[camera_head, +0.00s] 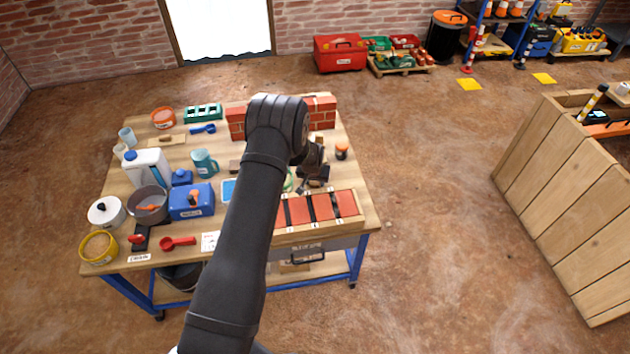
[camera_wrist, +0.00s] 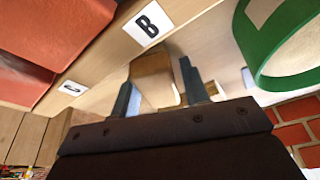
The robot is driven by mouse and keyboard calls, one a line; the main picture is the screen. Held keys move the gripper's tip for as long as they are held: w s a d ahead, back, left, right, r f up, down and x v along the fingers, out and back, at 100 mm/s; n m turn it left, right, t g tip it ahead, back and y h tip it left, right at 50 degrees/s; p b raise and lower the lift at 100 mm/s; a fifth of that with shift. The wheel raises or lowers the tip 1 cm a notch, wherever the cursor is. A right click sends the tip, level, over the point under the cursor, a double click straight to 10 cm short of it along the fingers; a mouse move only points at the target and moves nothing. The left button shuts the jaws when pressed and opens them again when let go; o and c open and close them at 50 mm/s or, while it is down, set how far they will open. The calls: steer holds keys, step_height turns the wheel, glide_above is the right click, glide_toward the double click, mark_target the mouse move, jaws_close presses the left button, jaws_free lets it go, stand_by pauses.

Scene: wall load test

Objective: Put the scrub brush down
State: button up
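My gripper (camera_wrist: 157,82) is shut on a tan wooden piece, which looks like the scrub brush (camera_wrist: 151,72), between its two blue-grey fingers. Only the wooden part shows; I cannot see bristles. In the head view my gripper (camera_head: 303,186) is over the right half of the workbench (camera_head: 225,146), behind the row of red bricks (camera_head: 308,208). The brush cannot be made out there. I cannot tell whether it touches the bench top.
A green ring-shaped thing (camera_wrist: 246,52) is close on the right in the wrist view. A low brick wall (camera_head: 322,112) stands behind the gripper. An orange-topped jar (camera_head: 341,151) is to its right. Jugs, tubs and a blue box (camera_head: 191,203) crowd the bench's left half.

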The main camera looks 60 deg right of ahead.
steer(key=shift+s+f, duration=0.25)
steer(key=shift+s, duration=0.15)
steer(key=shift+d+r, duration=0.1)
steer(key=shift+r, duration=0.15)
steer(key=v, duration=1.2)
steer(key=shift+w+r, duration=0.15)
steer(key=shift+w, duration=0.05)
steer(key=shift+d, duration=0.1)
steer(key=x, duration=1.2)
steer(key=shift+f, duration=0.25)
